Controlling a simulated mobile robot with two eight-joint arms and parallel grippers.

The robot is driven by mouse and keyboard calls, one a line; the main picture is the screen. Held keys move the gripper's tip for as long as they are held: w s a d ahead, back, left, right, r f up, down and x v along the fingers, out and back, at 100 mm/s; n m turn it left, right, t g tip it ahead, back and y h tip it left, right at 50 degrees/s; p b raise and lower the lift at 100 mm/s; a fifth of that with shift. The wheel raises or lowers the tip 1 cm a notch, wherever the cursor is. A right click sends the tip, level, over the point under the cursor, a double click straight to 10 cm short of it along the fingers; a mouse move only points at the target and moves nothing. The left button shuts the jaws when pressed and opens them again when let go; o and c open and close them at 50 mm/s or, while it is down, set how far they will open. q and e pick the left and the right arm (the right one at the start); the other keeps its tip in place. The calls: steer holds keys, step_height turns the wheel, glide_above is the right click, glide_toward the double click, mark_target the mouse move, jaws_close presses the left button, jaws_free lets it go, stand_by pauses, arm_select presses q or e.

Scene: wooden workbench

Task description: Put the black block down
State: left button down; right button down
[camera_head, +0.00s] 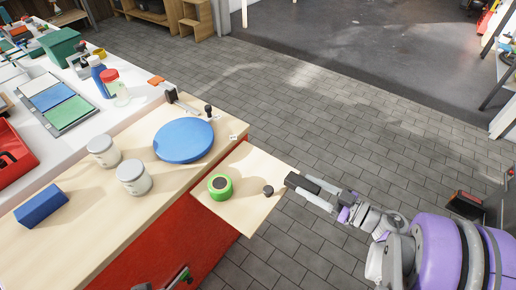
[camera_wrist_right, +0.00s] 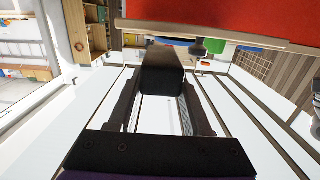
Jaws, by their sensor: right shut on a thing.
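The black block (camera_head: 303,183) is held by my right gripper (camera_head: 310,187) near the right corner of the light wooden board (camera_head: 245,170). In the head view the block overlaps the board's right edge; its height above the board cannot be told. In the right wrist view the black block (camera_wrist_right: 162,68) fills the gap between the two dark fingers of my right gripper (camera_wrist_right: 160,95), which are shut on it.
On the board stand a green ring-shaped roll (camera_head: 220,187) and a small black knob-like piece (camera_head: 268,191) close to the block. The workbench behind holds a blue disc (camera_head: 184,140), two lidded jars (camera_head: 133,177) and a blue block (camera_head: 41,206). Bare board lies between roll and knob.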

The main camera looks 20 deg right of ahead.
steer(key=shift+w+d, duration=0.15)
steer(key=shift+w, duration=0.4)
glide_toward(258, 166)
steer(key=w+a+r, duration=0.2)
steer(key=w+r, duration=0.1)
steer(key=w+a+r, duration=0.1)
steer(key=w+a, duration=0.1)
steer(key=shift+w+r+b, duration=0.1)
steer(key=shift+r+b, duration=0.15)
steer(key=shift+b, duration=0.15)
steer(key=x, duration=0.3)
steer(key=shift+w+a, duration=0.2)
steer(key=shift+w, duration=0.05)
steer(key=shift+f+b, duration=0.5)
steer(key=shift+f, duration=0.2)
arm_select(q)
steer(key=shift+d+x, duration=0.2)
steer(key=shift+x, duration=0.95)
arm_select(e)
steer(key=shift+d, duration=0.1)
arm_select(q)
steer(key=shift+f, duration=0.1)
arm_select(e)
steer(key=shift+f, duration=0.1)
